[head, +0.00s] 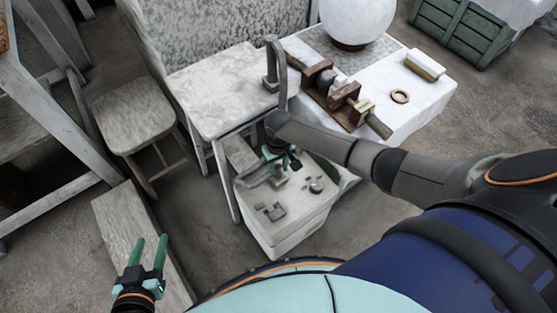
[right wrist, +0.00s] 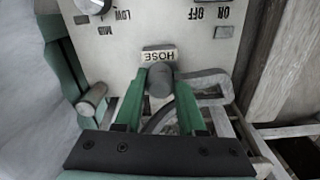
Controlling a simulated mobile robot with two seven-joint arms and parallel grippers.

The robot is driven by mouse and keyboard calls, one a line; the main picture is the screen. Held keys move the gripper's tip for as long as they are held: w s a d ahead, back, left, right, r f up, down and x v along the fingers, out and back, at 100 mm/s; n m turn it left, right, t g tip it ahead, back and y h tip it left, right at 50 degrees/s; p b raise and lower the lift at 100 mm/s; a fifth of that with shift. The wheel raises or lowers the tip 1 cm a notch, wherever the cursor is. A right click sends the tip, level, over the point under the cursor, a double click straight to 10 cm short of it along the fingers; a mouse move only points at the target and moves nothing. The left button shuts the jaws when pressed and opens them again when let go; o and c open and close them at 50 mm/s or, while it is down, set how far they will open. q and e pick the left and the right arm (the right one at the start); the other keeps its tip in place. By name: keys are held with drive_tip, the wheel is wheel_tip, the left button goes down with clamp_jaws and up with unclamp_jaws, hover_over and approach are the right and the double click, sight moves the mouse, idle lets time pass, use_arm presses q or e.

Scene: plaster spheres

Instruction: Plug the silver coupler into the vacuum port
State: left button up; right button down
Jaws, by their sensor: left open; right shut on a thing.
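The vacuum unit (head: 283,218) is a pale box on the floor with controls on its top panel (right wrist: 118,45). My right gripper (head: 284,158) is over this panel. In the right wrist view, my right gripper's (right wrist: 160,88) green fingers are shut on the coupler (right wrist: 160,78), a grey cylinder with a round end toward the camera. The coupler is right beside the HOSE label (right wrist: 160,55). The port is hidden behind it, so I cannot tell whether it is seated. A grey hose (right wrist: 213,80) bends beside it. My left gripper (head: 147,250) is open and empty at the lower left.
A small pale table (head: 215,85) stands behind the vacuum unit. A white-covered table (head: 420,105) carries a wooden clamp tool (head: 335,90), a ring (head: 400,96), a brush-like block (head: 425,64) and a white sphere (head: 357,18). A stool (head: 133,110) and a plank (head: 125,220) are at left.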

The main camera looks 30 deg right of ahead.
drive_tip(key=shift+f+b, duration=0.45)
drive_tip(key=shift+f, duration=0.4)
drive_tip(key=shift+c, duration=2.1)
unclamp_jaws()
drive_tip(key=shift+r, duration=0.1)
drive_tip(key=shift+r+p, duration=1.95)
drive_tip(key=shift+p, duration=0.45)
drive_tip(key=shift+s+f, duration=0.1)
